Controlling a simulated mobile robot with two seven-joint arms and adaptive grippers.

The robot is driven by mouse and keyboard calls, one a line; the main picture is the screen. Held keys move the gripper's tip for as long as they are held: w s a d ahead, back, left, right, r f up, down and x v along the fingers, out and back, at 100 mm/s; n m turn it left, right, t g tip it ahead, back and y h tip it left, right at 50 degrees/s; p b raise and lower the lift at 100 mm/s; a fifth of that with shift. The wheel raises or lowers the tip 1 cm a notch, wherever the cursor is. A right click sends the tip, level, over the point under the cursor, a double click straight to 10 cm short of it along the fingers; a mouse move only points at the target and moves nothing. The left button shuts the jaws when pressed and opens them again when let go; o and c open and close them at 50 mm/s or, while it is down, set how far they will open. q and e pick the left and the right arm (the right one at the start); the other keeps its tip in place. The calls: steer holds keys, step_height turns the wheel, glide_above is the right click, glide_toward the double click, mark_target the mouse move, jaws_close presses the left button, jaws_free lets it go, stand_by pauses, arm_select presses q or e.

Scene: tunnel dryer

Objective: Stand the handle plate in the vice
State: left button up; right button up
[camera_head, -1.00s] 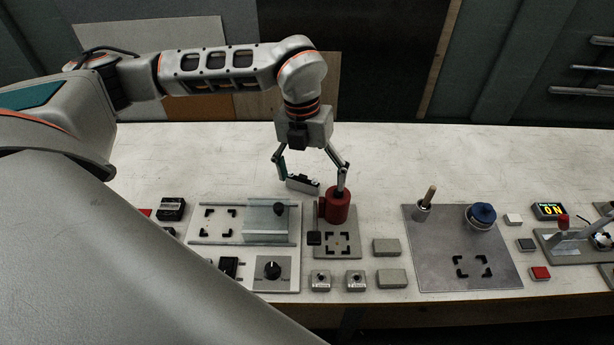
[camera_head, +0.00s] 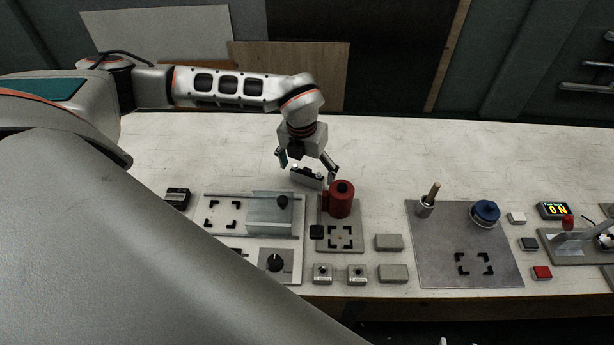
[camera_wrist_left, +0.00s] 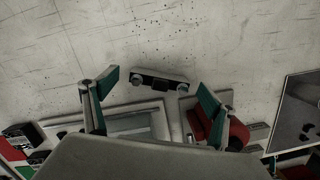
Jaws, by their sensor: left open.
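A small dark bar-shaped piece with pale round ends (camera_head: 307,176), perhaps the handle plate, lies on the white bench behind the red cylinder. In the left wrist view the dark piece (camera_wrist_left: 160,84) lies crosswise just beyond my fingertips. My left gripper (camera_head: 308,167) is open over it, with a finger towards each end; I see no grip. The wrist view also shows both spread fingers of the left gripper (camera_wrist_left: 158,88). A grey fixture with a lever and red knob (camera_head: 567,224) stands at the far right; I cannot tell whether it is the vice. My right gripper is out of view.
A red cylinder (camera_head: 341,199) stands close in front of my left gripper. A railed panel with a black-knobbed slide (camera_head: 268,214) lies left of it. A grey mat (camera_head: 440,262) carries a blue-topped round part (camera_head: 485,212). The back of the bench is clear.

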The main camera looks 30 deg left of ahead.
arm_select(q)
steer(key=c, duration=1.5)
